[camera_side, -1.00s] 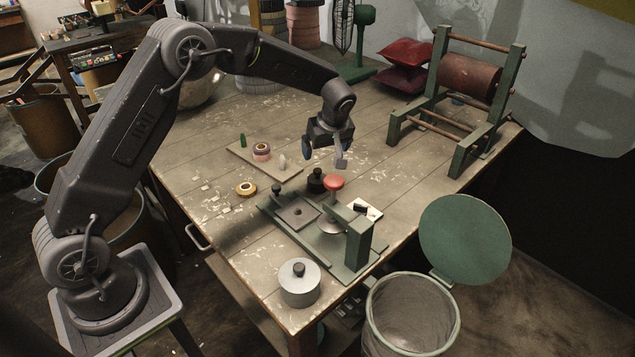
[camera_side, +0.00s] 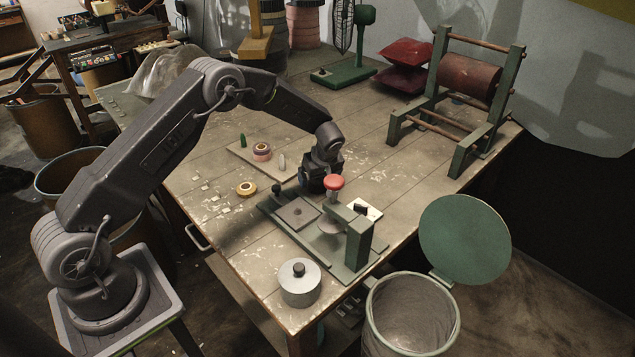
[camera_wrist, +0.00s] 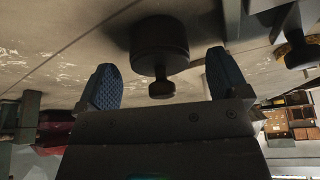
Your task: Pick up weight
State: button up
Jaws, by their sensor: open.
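The weight (camera_wrist: 160,45) is a dark cylinder with a narrow neck and a small knob, standing on the table. In the wrist view it is between the two blue-padded fingers of my gripper (camera_wrist: 163,80), with a gap on each side. My gripper is open. In the side view my gripper (camera_side: 318,183) is low over the table, just behind the red-knobbed press, and it hides the weight there.
The green press fixture (camera_side: 357,245) with a red knob (camera_side: 334,182) stands just in front of my gripper. A metal lidded pot (camera_side: 300,285) is at the near edge.

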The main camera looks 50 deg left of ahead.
jog(key=shift+x, duration=1.25)
jog(key=shift+r, duration=0.1)
jog(key=c, duration=1.2)
jog(key=shift+c, duration=0.2)
